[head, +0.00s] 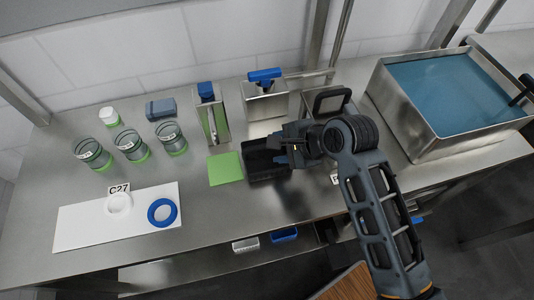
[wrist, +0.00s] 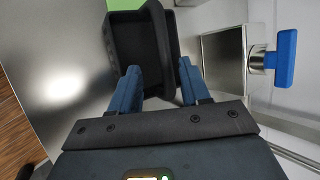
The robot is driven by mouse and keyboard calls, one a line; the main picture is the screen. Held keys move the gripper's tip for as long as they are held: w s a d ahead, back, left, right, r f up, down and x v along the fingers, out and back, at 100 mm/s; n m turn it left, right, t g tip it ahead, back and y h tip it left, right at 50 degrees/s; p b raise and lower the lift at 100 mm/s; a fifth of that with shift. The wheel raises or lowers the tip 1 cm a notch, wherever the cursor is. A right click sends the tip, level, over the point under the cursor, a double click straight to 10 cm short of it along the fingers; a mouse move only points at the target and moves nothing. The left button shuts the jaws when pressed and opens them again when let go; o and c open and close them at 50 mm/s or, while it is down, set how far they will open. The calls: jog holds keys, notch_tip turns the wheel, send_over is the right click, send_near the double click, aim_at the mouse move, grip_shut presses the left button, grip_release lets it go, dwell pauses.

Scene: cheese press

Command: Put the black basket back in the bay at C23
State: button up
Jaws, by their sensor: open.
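The black basket (head: 262,168) sits on the steel table, just right of a flat green square. It also shows in the wrist view (wrist: 130,45), upright with its open top towards me. My gripper (head: 288,146) is at the basket's right side. In the wrist view my gripper (wrist: 160,72) is open, one finger over the basket's inside and one outside its thick right edge. I cannot tell whether the fingers touch it. I see no readable C23 label; a small label (head: 334,179) is mostly hidden beside my arm.
A white board (head: 80,232) labelled C27 lies front left, with several green-based jars behind it. Steel boxes, one with a blue handle (head: 264,76), stand behind the basket. A large vat (head: 413,130) of blue liquid stands right. White (head: 245,244) and blue (head: 285,235) bins sit under the front edge.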

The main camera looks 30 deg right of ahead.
aim_at(267, 159)
jog(key=shift+w+r+x, duration=0.15)
jog(key=shift+x, duration=1.25)
jog(key=shift+w+r+x, duration=0.1)
jog(key=shift+w+x, duration=0.05)
jog(key=shift+x, duration=1.25)
jog(key=shift+a, duration=0.15)
grip_shut()
